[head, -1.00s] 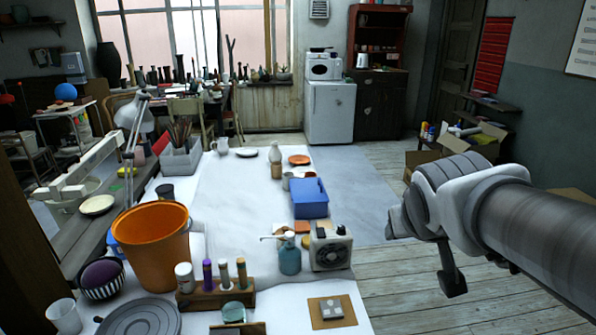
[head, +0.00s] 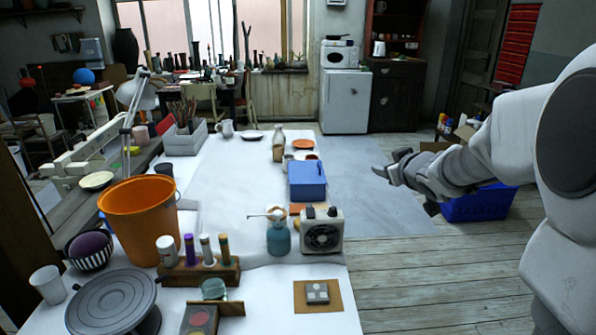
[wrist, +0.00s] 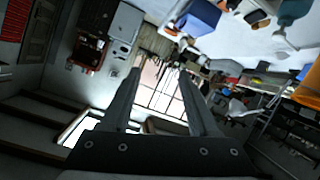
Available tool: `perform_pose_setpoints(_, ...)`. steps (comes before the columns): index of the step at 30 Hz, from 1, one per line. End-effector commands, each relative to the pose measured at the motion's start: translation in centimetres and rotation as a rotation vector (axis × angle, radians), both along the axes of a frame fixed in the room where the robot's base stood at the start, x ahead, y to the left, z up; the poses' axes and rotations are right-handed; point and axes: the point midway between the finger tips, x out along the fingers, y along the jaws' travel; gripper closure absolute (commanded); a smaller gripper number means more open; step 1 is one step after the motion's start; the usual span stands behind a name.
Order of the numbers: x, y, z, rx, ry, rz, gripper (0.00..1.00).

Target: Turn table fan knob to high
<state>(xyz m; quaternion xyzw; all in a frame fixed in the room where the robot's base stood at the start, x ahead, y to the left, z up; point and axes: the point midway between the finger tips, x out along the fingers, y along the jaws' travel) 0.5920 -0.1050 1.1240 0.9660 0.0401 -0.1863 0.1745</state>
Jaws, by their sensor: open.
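The table fan (head: 321,232) is a small boxy white unit with a dark round grille. It stands upright near the right edge of the white-covered table (head: 235,190). Small dark parts show on its top, but which one is the knob and its setting are too small to tell. My gripper (head: 385,170) is in the air to the right of the table, beyond and to the right of the fan, and apart from it. In the wrist view my gripper (wrist: 158,85) has its two fingers spread with nothing between them.
A teal bottle (head: 278,235) stands just left of the fan, and a blue box (head: 306,180) sits behind it. A small wooden board (head: 318,297) lies in front. An orange bucket (head: 145,220) stands at the left. A blue crate (head: 478,203) is on the floor at right.

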Motion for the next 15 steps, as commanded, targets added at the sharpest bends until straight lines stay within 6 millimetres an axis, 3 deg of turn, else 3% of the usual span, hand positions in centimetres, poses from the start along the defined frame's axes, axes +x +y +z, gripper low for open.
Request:
perform_pose_setpoints(1, 1.2, -0.5, -2.5, 0.017, -0.015, 0.042, 0.39)
perform_pose_setpoints(7, 3.8, -1.1, -8.9, 0.113, -0.091, 0.253, 0.39)
perform_pose_setpoints(11, 3.9, -1.3, -13.2, 0.212, -0.132, 0.396, 0.39)
perform_pose_setpoints(15, 2.6, -1.7, -17.3, 0.333, -0.172, 0.533, 0.39)
